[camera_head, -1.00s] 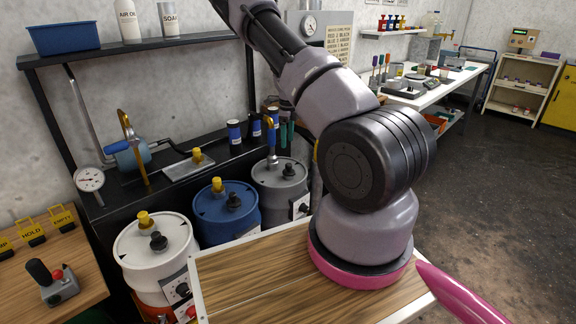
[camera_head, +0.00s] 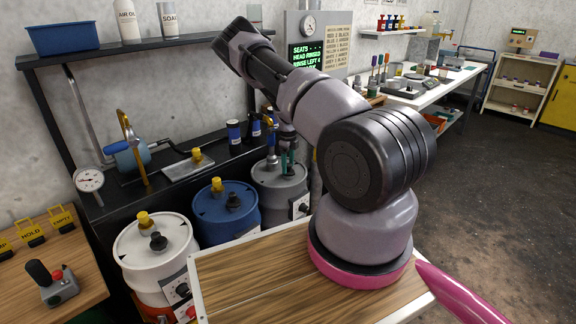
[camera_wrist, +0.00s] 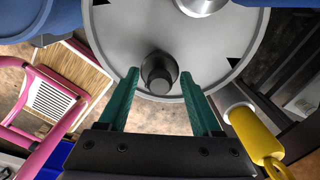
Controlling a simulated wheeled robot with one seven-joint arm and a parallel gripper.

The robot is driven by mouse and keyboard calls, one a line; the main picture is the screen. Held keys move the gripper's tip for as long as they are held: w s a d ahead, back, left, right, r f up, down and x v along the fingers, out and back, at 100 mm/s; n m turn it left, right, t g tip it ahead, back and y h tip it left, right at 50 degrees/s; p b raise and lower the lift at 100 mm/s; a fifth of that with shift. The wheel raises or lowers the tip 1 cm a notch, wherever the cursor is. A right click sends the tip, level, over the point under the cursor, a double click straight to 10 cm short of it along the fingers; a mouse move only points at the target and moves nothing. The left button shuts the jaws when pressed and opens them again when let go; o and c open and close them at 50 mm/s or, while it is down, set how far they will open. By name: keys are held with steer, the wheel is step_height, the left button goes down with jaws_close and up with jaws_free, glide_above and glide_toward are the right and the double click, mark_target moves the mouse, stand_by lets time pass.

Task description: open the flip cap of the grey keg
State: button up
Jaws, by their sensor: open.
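The grey keg (camera_head: 272,200) stands at the right end of the row of kegs in the head view. Its pale round lid (camera_wrist: 115,40) fills the top of the wrist view. A dark round cap (camera_wrist: 158,75) stands up near the lid's edge and looks shut, though its hinge cannot be made out. My gripper (camera_wrist: 160,74) is open, with its teal fingers on either side of the cap in the picture. Whether they touch it cannot be told. In the head view my gripper (camera_head: 288,158) is low over the keg's top and partly hides it.
A blue keg (camera_head: 212,218) and a white keg (camera_head: 135,255) stand left of the grey one. A metal fitting (camera_wrist: 203,4) rises from the grey lid. A yellow-handled part (camera_wrist: 255,135) lies right of my fingers. A dark bench (camera_head: 120,203) runs behind the kegs.

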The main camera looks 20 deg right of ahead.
jaws_close()
